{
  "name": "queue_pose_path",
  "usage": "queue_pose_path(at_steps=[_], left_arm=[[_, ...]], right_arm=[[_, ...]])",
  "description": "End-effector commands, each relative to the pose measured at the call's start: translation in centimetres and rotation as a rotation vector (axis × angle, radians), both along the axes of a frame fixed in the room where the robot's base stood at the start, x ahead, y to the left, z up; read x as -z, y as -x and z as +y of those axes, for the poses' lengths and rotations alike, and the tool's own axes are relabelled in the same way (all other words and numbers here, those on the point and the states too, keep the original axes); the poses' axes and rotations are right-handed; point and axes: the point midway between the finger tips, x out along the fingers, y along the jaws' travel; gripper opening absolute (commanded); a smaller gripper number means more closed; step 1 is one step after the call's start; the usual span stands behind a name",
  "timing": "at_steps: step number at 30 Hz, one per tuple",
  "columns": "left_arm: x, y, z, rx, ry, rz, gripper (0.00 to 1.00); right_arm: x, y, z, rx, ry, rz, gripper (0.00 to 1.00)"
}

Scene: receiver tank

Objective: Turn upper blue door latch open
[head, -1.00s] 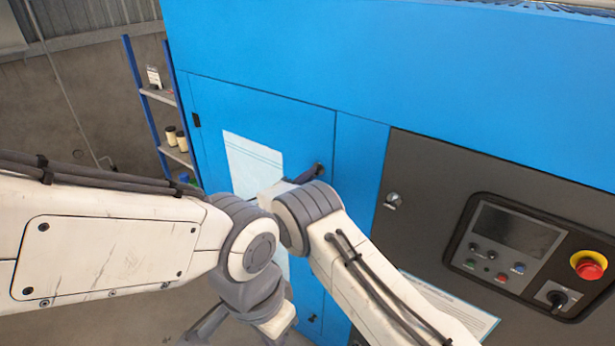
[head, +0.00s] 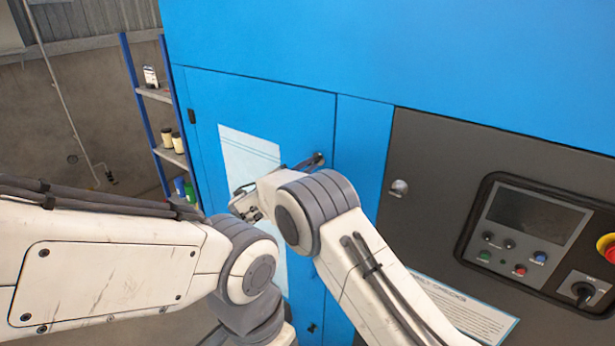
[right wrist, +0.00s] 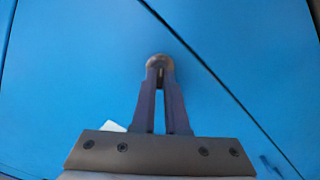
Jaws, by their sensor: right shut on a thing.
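The upper latch (head: 319,158) is a small round dark fitting near the right edge of the blue door (head: 265,105). In the right wrist view the latch (right wrist: 159,62) shows as a brownish round head at the fingertips. My right gripper (right wrist: 160,82) is shut on the latch, its two dark fingers meeting at it. My left gripper is out of view below my left forearm.
A lower latch (head: 312,328) sits near the door's bottom right. A control panel (head: 525,235) with a screen, buttons and a red emergency stop (head: 608,248) is at right. A blue shelf rack (head: 145,120) stands at left. My left forearm crosses the lower left.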

Motion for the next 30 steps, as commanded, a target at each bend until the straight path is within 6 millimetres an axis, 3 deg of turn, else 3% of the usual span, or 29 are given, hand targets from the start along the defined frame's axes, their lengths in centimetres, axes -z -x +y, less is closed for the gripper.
queue_pose_path(at_steps=[3, 12, 30], left_arm=[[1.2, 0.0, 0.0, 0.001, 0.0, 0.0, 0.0], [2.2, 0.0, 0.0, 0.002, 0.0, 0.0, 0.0], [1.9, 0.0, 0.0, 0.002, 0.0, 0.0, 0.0]], right_arm=[[0.4, 0.0, 0.0, -0.001, 0.088, 0.066, 0.0], [0.2, 0.0, 0.0, -0.002, 0.319, 0.234, 0.0], [0.1, 0.0, 0.1, -0.003, 0.685, 0.5, 0.0]])
